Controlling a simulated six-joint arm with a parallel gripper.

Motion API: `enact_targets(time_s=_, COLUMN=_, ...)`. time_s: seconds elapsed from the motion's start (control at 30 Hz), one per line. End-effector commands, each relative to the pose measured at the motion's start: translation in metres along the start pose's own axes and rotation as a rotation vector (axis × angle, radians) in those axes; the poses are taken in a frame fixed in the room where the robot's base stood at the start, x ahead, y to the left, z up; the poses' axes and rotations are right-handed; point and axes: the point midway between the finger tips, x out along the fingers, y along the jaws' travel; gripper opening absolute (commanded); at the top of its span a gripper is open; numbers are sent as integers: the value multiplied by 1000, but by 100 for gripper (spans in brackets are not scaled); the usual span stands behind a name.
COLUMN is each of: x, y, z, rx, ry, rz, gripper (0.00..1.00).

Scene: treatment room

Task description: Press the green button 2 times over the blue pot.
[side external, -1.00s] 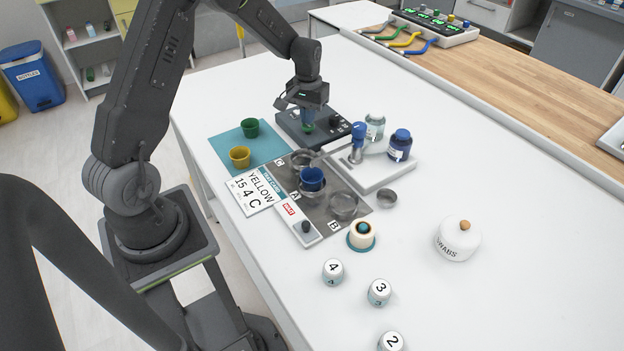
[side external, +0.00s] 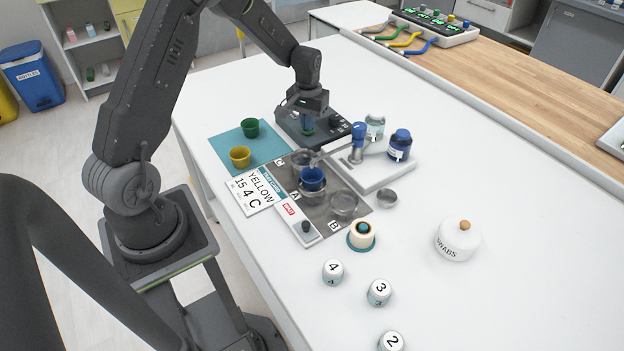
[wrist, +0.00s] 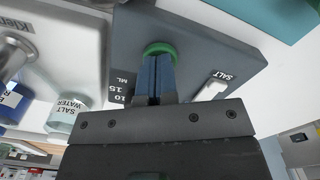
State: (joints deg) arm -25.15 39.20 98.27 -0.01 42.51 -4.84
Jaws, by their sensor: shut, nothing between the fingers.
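The green button (wrist: 160,48) is on a dark control box (side external: 287,127) at the back of the table. My gripper (side external: 308,130) is shut and empty, its fingers pointing down at the button. In the wrist view, the blue fingertips (wrist: 154,60) overlap the button's near edge; I cannot tell whether they press it down. The blue pot (side external: 312,179) stands upright on the grey mat near mark A, in front of the box.
Green (side external: 250,128) and yellow (side external: 240,157) pots stand on a teal mat to the left. Bottles (side external: 400,146) stand on a tray right of the box. A card (side external: 256,191) reads YELLOW 15 4 C. The table's right side is mostly clear around the swabs jar (side external: 457,241).

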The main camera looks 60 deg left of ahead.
Motion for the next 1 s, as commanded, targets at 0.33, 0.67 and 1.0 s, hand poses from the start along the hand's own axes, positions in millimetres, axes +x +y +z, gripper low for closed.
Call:
enact_targets(time_s=0.33, x=-19, y=0, z=0, rx=0, ry=1, rz=0, gripper=0)
enact_targets(time_s=0.67, x=-34, y=0, z=0, rx=0, ry=1, rz=0, gripper=0)
enact_targets(time_s=1.0, x=-34, y=0, z=0, rx=0, ry=0, rz=0, gripper=0)
